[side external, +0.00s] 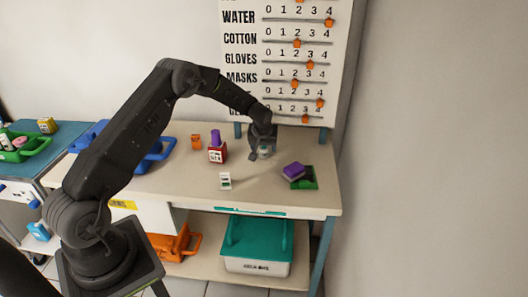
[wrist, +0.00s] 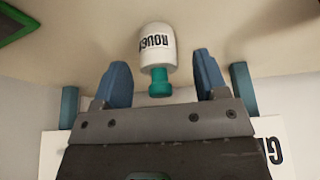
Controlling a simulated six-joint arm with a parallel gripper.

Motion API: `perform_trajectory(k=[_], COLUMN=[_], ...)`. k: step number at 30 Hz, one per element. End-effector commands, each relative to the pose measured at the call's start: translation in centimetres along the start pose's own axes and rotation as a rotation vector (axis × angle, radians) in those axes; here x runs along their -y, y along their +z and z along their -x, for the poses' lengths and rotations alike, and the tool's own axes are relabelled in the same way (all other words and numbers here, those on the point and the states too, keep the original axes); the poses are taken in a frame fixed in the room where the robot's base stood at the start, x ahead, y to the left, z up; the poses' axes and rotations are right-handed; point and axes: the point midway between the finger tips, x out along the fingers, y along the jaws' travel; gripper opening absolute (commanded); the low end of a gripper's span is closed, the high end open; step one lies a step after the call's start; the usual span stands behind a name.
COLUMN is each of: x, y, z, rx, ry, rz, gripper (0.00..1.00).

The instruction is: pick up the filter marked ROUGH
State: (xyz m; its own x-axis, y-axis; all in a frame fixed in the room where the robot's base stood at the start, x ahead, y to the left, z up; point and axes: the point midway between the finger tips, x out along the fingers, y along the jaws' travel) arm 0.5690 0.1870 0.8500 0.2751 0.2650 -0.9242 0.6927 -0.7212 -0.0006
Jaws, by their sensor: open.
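The filter marked ROUGH (wrist: 157,45) is a white, rounded cylinder with black lettering and a teal neck. In the wrist view it lies ahead of my gripper (wrist: 160,75), roughly centred between the two blue fingers. The fingers are open, and I see a gap on each side of the filter. The lettering appears upside down in that view. In the side view my gripper (side external: 262,153) is low over the back right of the table, and the filter (side external: 264,152) shows only as a small pale shape, partly hidden by the gripper.
A supply chart board (side external: 245,70) rises behind my gripper.

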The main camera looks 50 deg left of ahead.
Motion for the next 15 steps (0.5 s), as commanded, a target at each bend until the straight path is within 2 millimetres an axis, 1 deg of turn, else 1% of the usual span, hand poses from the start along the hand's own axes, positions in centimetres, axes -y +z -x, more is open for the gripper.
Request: perform_trajectory(k=[1, 5, 12, 13, 15], x=[0.0, 0.0, 0.0, 0.0, 0.0], y=[0.0, 0.0, -0.1, -0.1, 0.0], z=[-0.9, -2.0, -2.1, -2.1, -2.1], rx=[0.001, -0.001, -0.001, -0.001, -0.001], ry=[0.0, 0.001, 0.002, 0.001, 0.001], rz=[0.001, 0.001, 0.0, 0.0, 0.0], gripper=[0.66, 0.66, 0.66, 0.65, 0.59])
